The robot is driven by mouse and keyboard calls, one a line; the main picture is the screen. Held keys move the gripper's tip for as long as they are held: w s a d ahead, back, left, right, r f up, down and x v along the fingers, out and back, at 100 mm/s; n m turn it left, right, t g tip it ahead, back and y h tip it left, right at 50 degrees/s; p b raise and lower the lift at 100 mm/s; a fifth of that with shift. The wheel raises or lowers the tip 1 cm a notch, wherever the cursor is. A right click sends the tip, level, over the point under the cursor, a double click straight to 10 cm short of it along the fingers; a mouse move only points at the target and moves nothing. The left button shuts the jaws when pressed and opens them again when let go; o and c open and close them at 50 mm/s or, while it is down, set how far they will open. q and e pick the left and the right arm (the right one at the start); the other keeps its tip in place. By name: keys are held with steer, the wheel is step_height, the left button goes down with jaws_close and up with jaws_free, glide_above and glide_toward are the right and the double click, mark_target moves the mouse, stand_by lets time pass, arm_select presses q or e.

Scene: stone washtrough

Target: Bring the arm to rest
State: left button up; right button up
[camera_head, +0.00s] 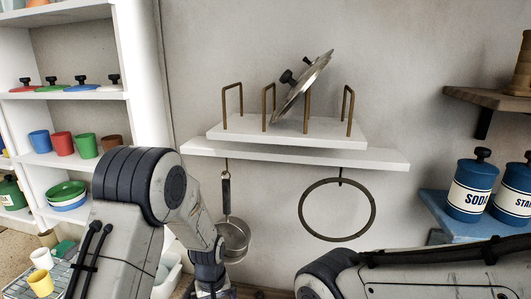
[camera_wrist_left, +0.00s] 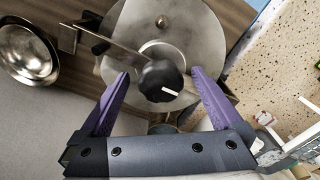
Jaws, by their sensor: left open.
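My left arm (camera_head: 145,190) comes in from the left and bends down past the wall shelf. In the head view its gripper is mostly cut off at the bottom edge. In the left wrist view my left gripper (camera_wrist_left: 162,72) has its purple fingers spread apart, with nothing visibly clamped. A black knob (camera_wrist_left: 158,82) shows between the fingers, in front of a round grey metal disc (camera_wrist_left: 190,25); I cannot tell how near it is. My right arm (camera_head: 430,275) lies across the bottom right, and its gripper is out of view.
A metal lid (camera_head: 313,80) leans in a rack on a white wall shelf (camera_head: 380,159). A saucepan (camera_head: 234,240) and a dark ring (camera_head: 302,222) hang below. Blue canisters (camera_head: 472,190) stand right, and shelves with cups (camera_head: 62,143) left. A metal bowl (camera_wrist_left: 28,55) shows in the wrist view.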

arm_select(q)
steer(key=shift+f+n, duration=0.25)
steer(key=shift+n, duration=0.85)
steer(key=shift+r, duration=0.1)
